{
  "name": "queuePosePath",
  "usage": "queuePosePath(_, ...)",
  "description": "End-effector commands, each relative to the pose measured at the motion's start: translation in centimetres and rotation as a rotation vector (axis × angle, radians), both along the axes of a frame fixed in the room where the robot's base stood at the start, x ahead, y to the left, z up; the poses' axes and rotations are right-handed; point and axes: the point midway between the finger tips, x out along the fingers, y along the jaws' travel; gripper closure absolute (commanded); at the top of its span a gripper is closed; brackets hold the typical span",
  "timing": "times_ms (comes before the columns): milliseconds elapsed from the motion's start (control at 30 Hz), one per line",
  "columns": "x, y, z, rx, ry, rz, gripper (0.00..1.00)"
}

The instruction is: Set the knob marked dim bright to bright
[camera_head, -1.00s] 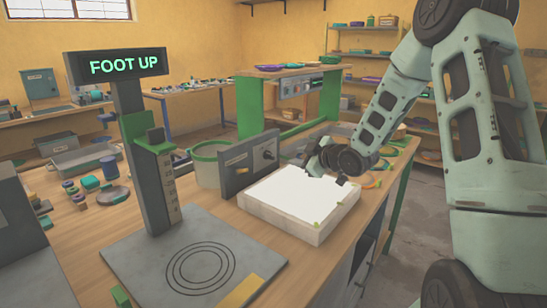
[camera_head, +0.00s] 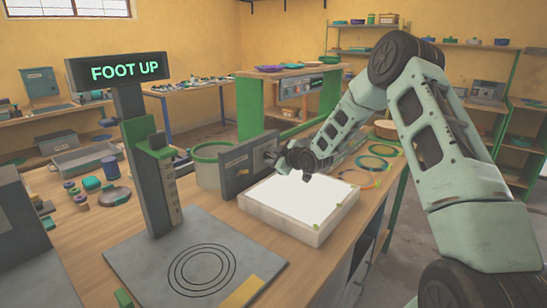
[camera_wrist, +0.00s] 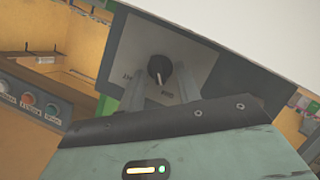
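The dim bright knob (camera_wrist: 155,67) is a round black dial on a grey plate, with a pale pointer mark toward the bottom of the wrist view. Small lettering beside it is too blurred to read surely. The plate is on the front of a dark upright panel (camera_head: 237,170), behind a white-topped light box (camera_head: 300,202). My gripper (camera_head: 271,158) is at the panel's right part and hides the knob in the head view. In the wrist view my gripper (camera_wrist: 161,86) is open, its two pale fingers apart, below and either side of the knob. Contact is not visible.
The light box stands low under my wrist. Coloured rings (camera_head: 374,163) lie at the right on the bench.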

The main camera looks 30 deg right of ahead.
Motion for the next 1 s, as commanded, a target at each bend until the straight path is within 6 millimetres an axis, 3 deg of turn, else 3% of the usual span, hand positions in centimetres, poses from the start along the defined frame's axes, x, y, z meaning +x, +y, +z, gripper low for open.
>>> queuePosePath(100,-0.01,0.00,0.00,0.000,0.000,0.000,0.66)
queuePosePath(233,-0.02,-0.01,0.01,0.000,0.000,0.000,1.00)
queuePosePath(667,0.01,-0.10,0.18,0.037,0.014,-0.002,1.00)
queuePosePath(1000,0.11,-0.47,0.72,0.247,0.089,-0.003,1.00)
